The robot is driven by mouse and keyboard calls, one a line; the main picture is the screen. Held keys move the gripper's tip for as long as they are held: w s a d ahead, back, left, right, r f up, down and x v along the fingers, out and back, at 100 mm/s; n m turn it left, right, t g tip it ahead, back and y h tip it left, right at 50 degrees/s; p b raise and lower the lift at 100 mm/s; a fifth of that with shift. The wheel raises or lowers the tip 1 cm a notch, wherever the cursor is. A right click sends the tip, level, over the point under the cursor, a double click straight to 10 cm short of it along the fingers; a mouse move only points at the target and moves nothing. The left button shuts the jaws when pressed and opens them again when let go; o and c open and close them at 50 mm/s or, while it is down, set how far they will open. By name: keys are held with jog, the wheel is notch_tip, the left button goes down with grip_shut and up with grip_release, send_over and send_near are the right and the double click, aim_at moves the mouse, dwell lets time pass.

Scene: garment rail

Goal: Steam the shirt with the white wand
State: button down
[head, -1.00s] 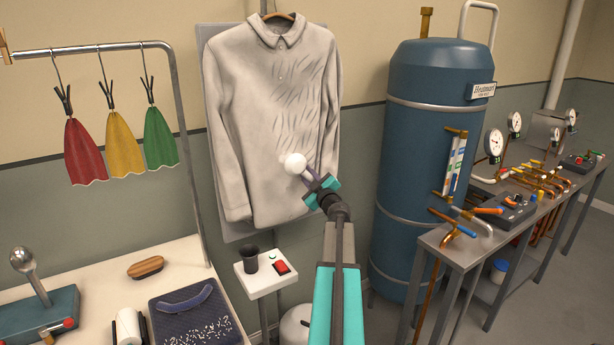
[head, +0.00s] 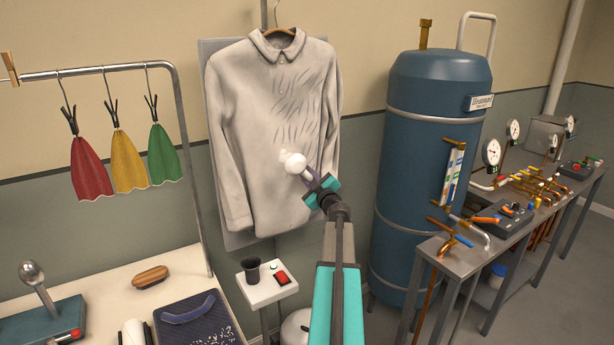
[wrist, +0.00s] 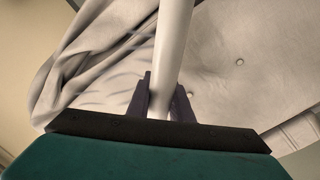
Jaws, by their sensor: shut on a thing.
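The pale grey shirt (head: 245,130) hangs on a wooden hanger against a grey board. Dark crease lines show on the middle and right of its chest; its left side and lower part look smoother. My gripper (head: 322,188) is shut on the white wand (head: 294,164), whose round head is in front of the shirt's lower right. A small pale puff shows at the head. In the wrist view the white wand (wrist: 172,45) stands between the dark fingers (wrist: 160,100), with the shirt (wrist: 235,60) behind. I cannot tell whether the head touches the cloth.
A small white stand (head: 268,290) below holds a dark cup (head: 251,269), a red switch and a green light. A blue tank (head: 430,150) and a bench of gauges and pipes (head: 490,240) are at the right. A rail with coloured cloths (head: 127,160) and a white table (head: 190,262) are at the left.

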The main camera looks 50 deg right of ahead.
jog(key=shift+w+a+r+p, duration=0.1)
jog(key=shift+r+p, duration=5.1)
jog(key=shift+r, duration=0.4)
jog(key=shift+w+a+r, duration=0.1)
jog(key=shift+r, duration=4.25)
jog(key=shift+a+r, duration=0.1)
jog(key=shift+r, duration=4.2)
jog(key=shift+d, duration=0.15)
